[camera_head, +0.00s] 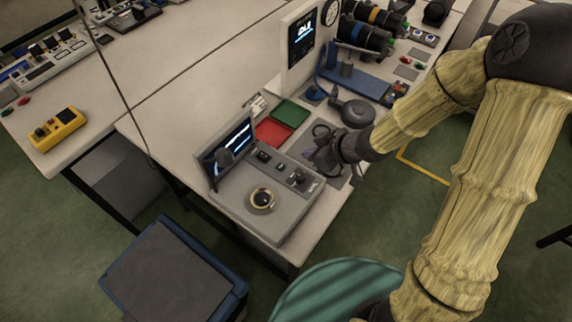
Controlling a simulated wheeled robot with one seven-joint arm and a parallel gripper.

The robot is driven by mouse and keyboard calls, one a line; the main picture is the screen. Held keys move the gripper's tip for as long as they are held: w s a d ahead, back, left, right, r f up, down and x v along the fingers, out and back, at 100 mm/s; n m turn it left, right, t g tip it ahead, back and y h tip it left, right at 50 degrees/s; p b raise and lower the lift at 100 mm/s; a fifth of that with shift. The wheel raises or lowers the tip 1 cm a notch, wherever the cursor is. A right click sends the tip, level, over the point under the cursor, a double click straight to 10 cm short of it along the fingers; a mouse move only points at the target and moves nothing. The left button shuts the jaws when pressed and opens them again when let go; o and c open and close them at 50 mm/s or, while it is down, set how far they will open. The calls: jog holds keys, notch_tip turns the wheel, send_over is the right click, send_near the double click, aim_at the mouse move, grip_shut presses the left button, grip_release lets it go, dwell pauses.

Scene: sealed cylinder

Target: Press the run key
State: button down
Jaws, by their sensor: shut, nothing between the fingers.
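A grey console (245,222) with a raised screen (230,148) stands at the front corner of the bench. A round dial with a pale ring (262,200) sits on its top. Behind the dial is a strip with a dark key (264,156), a small green-marked control (280,168) and a dark knob-like control (297,178). Their labels are too small to read, so I cannot tell which is the run key. My gripper (318,156) is shut and empty, just behind the right end of the strip. Whether it touches the console cannot be told.
A red tray (272,132) and a green tray (291,113) lie behind the console. A dark round object (357,113) stands near my wrist. A blue-edged bin (172,275) stands on the floor in front.

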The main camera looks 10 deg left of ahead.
jog(key=shift+s+a, duration=0.1)
jog(key=shift+a, duration=0.3)
jog(key=b, duration=0.2)
send_over(278, 165)
jog(key=d, duration=0.2)
jog(key=f, duration=0.5)
jog(key=s+f, duration=0.1)
jog(key=f, duration=0.1)
jog(key=shift+d+f, duration=0.15)
jog(key=shift+f, duration=0.05)
notch_tip(278, 165, down, 2)
jog(key=shift+d+f+p, duration=0.15)
jog(key=shift+f+p, duration=0.1)
jog(key=shift+p, duration=0.05)
jog(key=shift+f, duration=0.6)
